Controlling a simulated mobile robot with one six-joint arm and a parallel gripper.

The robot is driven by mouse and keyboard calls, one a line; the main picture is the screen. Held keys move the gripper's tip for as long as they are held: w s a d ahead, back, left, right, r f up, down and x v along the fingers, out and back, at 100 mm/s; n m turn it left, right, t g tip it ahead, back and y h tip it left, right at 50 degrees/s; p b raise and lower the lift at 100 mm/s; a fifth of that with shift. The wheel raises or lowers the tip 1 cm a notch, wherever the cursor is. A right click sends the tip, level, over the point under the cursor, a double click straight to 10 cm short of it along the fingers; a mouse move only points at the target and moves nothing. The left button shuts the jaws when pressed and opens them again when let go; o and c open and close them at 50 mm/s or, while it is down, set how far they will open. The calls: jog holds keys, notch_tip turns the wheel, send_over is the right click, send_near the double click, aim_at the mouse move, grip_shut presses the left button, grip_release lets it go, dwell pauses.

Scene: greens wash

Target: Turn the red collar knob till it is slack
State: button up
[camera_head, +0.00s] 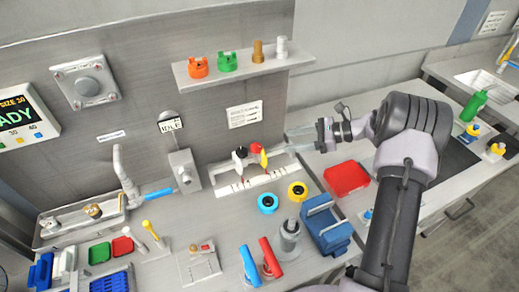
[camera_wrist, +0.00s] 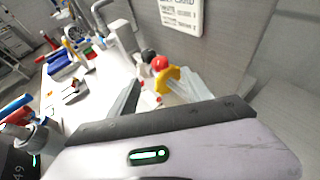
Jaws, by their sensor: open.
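The knob's lower part is hidden.
A shelf (camera_head: 240,68) with several coloured caps hangs above. A faucet (camera_head: 125,175) is at left.

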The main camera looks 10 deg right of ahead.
aim_at(259, 146)
jog(key=b+x, duration=0.1)
jog(key=x, duration=1)
jog(key=shift+a+f+b, duration=0.15)
jog(key=shift+a+b, duration=0.15)
jog(key=shift+b, duration=0.1)
grip_shut()
jog(key=shift+m+t+h, duration=0.4)
jog(key=shift+m+t, duration=0.2)
grip_release()
